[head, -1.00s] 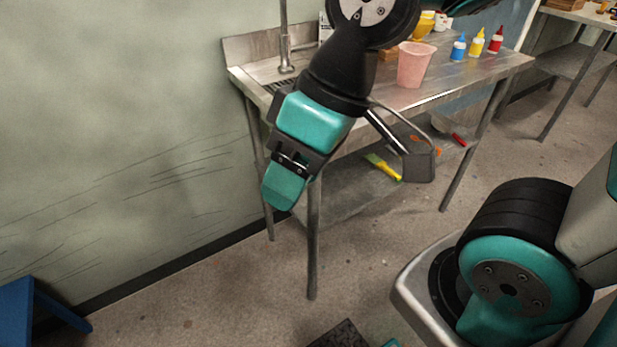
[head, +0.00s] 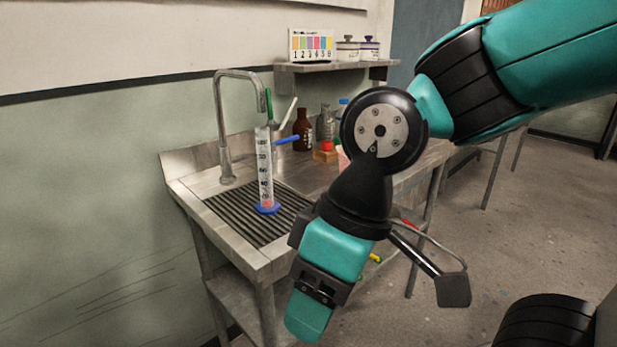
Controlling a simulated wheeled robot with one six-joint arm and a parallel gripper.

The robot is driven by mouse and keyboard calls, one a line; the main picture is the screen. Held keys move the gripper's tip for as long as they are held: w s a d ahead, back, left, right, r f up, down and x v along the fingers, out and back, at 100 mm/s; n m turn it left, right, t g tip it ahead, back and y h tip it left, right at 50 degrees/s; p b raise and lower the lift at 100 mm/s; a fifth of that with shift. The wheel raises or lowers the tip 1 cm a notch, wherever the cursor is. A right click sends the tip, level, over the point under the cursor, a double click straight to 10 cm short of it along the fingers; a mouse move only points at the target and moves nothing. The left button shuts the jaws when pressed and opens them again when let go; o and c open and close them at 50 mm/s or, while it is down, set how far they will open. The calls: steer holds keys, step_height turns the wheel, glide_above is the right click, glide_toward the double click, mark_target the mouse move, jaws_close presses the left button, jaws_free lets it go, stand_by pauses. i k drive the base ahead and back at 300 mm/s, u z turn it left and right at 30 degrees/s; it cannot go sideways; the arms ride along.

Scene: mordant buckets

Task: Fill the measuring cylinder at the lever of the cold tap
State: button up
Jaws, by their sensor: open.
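The tap (head: 223,130) is a grey gooseneck at the back of the sink. A blue lever (head: 287,139) sticks out to the right beside the cylinder's upper part. My gripper (head: 307,318) points down in front of the bench's front edge, apart from cylinder and lever. It is open, and nothing shows in it.
The ribbed drain grating (head: 235,220) is mostly clear. A brown bottle (head: 302,130) and clear glassware stand at the back right. A wall shelf (head: 335,65) holds a coloured number chart (head: 311,44) and jars. My arm hides part of the bench.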

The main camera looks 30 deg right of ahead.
mark_target(273, 145)
steer(key=z, duration=0.65)
steer(key=i, duration=1.05)
steer(key=u, duration=0.4)
